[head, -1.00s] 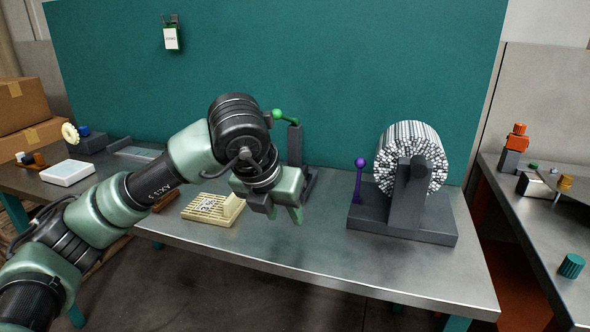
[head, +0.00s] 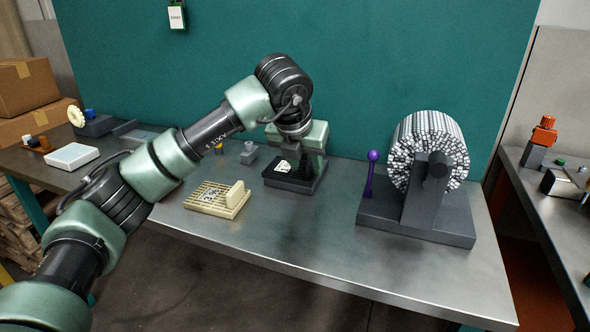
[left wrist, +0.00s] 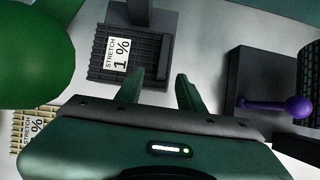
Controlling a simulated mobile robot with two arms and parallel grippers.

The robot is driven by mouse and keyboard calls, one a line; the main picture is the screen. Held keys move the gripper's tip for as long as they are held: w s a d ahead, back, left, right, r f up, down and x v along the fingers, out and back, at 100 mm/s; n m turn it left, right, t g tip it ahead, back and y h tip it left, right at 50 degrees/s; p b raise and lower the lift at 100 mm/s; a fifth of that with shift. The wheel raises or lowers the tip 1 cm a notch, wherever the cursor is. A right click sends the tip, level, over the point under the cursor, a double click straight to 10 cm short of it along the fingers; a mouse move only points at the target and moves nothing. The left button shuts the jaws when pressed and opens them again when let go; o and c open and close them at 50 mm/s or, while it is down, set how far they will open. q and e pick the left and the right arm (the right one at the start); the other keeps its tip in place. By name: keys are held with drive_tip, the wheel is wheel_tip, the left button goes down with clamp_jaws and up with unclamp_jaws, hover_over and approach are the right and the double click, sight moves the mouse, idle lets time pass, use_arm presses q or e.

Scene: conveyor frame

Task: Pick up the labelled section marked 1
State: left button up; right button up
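A dark ribbed section (head: 290,186) with a white label sits on the bench under my left forearm's end. In the left wrist view the dark section (left wrist: 150,62) carries a label reading STRETCH 1 %. A cream ribbed section (head: 208,205) with a raised block lies to its left in the head view. Its label is partly cut off in the left wrist view, where the cream section (left wrist: 18,113) shows at the left edge. My left gripper (left wrist: 160,73) is open and empty, its fingers apart, near the dark section's lower edge in that view. My right gripper is not in view.
A purple-knobbed lever (head: 372,172) stands beside a roll of white rods on a dark stand (head: 418,222) at the right. A large green shape (left wrist: 35,55) fills the wrist view's left. A white tray (head: 70,157) lies far left. The front of the bench is clear.

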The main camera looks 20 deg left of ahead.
sight(310, 160)
use_arm(q)
drive_tip(key=shift+w+f, duration=0.3)
drive_tip(key=shift+w, duration=0.55)
drive_tip(key=shift+w+f, duration=0.25)
drive_tip(key=shift+w, duration=0.6)
drive_tip(key=shift+d, duration=0.1)
clamp_jaws()
drive_tip(key=shift+r, duration=0.15)
